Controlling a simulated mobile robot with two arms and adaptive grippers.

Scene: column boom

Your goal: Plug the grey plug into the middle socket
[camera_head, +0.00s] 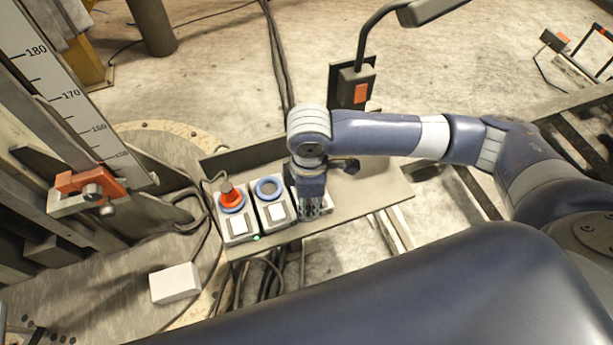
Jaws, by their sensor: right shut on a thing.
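Three sockets stand in a row on a shelf. The left socket (240,226) has a red plug (232,197) in it, with a cable running off to the left. The middle socket (276,214) is empty, its blue ring showing around an open hole. The right socket is mostly hidden behind my right gripper (317,213), which points down over it. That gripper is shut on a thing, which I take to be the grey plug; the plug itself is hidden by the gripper. I cannot tell whether it touches the right socket. My left gripper is not in view.
The grey shelf (375,208) is bare to the right of the sockets. A lamp post with an orange-marked box (352,84) stands behind it. A ruled column with an orange clamp (88,188) stands at the left. A white block (175,284) lies at lower left.

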